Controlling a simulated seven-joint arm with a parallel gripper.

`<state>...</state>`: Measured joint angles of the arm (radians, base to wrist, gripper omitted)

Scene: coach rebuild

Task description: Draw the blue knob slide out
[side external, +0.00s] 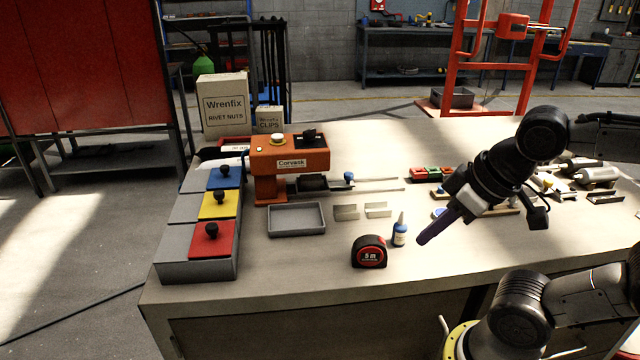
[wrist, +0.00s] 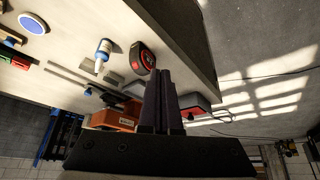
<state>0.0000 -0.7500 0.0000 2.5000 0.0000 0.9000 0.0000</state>
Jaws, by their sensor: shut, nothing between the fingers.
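The blue knob (side external: 349,177) stands on a dark slide at the right side of the orange press (side external: 290,158), with pale rails (side external: 380,186) running out to the right. The wrist view shows the blue knob (wrist: 88,92) small, beside the orange press (wrist: 116,119). How far the slide sits inside the press is hard to tell. My gripper (side external: 421,241) is shut and empty, tilted down to the left, above the table right of the glue bottle. It is well apart from the knob, nearer the front edge. The closed fingers also show in the wrist view (wrist: 161,74).
A grey tray (side external: 296,234) and small metal brackets (side external: 346,212) lie in front of the press. Boxes with blue, yellow and red lids (side external: 212,240) line the left.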

